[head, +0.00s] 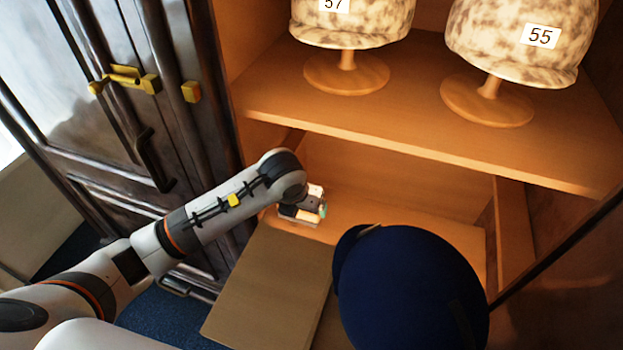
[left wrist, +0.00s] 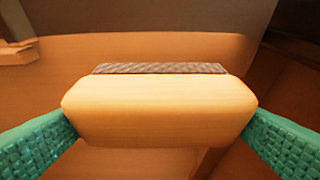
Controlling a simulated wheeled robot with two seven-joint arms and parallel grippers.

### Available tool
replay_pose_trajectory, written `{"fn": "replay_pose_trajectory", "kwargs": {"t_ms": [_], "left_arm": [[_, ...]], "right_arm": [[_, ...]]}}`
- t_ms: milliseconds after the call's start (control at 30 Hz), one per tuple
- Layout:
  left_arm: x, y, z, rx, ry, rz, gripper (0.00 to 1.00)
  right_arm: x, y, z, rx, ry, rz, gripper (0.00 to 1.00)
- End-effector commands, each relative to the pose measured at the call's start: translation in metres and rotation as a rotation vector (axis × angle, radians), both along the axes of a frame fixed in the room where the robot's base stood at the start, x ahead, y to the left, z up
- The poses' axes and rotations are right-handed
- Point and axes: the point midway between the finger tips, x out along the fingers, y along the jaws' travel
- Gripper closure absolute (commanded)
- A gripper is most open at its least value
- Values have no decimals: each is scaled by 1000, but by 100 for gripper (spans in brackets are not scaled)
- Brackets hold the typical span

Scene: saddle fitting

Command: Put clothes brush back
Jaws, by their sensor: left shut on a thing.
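The clothes brush (left wrist: 158,110) fills the middle of the left wrist view. It has a pale wooden body with rounded ends and a dark grey bristle strip along its far edge. The green textured fingertips of my left gripper (left wrist: 160,138) press on its two ends. In the head view my left gripper (head: 316,208) is inside the lower compartment of the wooden cabinet (head: 400,190), below the shelf. The brush is hard to make out there, largely hidden by the gripper. I cannot tell whether the brush touches the compartment floor. My right gripper is not in view.
A dark blue rounded cap (head: 415,290) stands close to the right of the gripper. A flat brown panel (head: 270,290) lies in front. The shelf (head: 420,125) above bears two mottled helmets on wooden stands, labelled 57 (head: 350,28) and 55 (head: 525,45). A dark door (head: 150,110) stands left.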

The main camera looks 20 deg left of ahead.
Motion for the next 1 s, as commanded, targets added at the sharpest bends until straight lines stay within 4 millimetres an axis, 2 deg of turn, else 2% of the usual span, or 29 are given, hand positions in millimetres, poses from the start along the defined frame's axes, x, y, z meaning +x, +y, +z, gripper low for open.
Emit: {"fn": "replay_pose_trajectory", "kwargs": {"t_ms": [33, 133, 367, 633, 733, 1000], "left_arm": [[13, -1, 3, -2, 0, 4, 31], [31, -1, 2, 0, 0, 1, 31], [50, -1, 1, -1, -1, 0, 31], [86, -1, 1, -1, -1, 1, 31], [83, -1, -12, 0, 2, -1, 31], [83, -1, -15, 1, -1, -2, 31]], "right_arm": [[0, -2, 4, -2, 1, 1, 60], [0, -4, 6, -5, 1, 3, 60], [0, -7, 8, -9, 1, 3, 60], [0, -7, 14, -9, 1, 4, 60], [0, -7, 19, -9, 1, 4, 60], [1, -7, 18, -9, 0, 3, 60]]}}
